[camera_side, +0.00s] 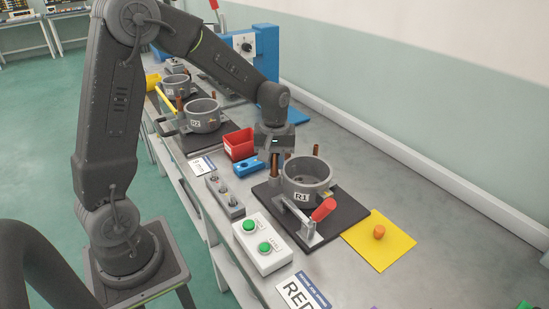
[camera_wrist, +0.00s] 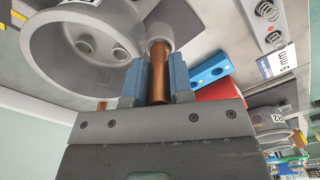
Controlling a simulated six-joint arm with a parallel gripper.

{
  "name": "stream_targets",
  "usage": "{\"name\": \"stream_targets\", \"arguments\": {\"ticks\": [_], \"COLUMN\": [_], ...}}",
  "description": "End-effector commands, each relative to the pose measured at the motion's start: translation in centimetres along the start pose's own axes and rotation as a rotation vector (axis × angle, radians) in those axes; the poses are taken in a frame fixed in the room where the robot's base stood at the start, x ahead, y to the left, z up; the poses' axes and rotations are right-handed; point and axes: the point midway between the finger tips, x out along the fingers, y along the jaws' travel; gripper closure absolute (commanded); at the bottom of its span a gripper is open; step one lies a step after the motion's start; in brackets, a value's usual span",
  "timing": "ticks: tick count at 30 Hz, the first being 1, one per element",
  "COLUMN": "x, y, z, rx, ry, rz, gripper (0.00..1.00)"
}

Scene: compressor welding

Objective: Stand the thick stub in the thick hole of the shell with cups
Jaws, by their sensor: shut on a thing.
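My gripper (camera_wrist: 158,82) is shut on a copper stub (camera_wrist: 159,70), held between its two blue fingers. In the side view my gripper (camera_side: 274,150) points down at the left rim of the grey shell marked R1 (camera_side: 307,184), and copper shows below it. In the wrist view the stub's far end meets a grey cup (camera_wrist: 157,36) on the outside of the shell (camera_wrist: 62,48). I cannot tell whether the end is inside the cup or only at its mouth. Two round fittings show inside the shell. Another copper tube (camera_side: 316,150) stands at the shell's far side.
A clamp with a red handle (camera_side: 323,209) stands at the shell's front. A blue block (camera_side: 248,166) and red bin (camera_side: 240,146) are left and behind. A green-button box (camera_side: 262,244) and yellow sheet (camera_side: 382,245) with an orange piece are in front. Shell R2 (camera_side: 203,116) stands farther back.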

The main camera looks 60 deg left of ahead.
Motion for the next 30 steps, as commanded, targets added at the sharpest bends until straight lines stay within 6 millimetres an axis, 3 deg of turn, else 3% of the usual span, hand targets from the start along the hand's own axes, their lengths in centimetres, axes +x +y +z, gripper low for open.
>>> {"name": "stream_targets", "arguments": {"ticks": [7,8,16,25,30], "x": [0.6,0.6,0.6,0.4,-1.8], "y": [0.0,0.0,0.0,0.0,0.1], "z": [0.0,0.0,0.0,0.0,-0.1], "rx": [0.0,0.0,0.0,0.001,0.0], "ry": [0.0,0.001,0.0,-0.001,0.004], "rz": [0.0,0.001,0.001,0.0,0.004], "gripper": [1.0,0.76,0.51,0.49,0.49]}}
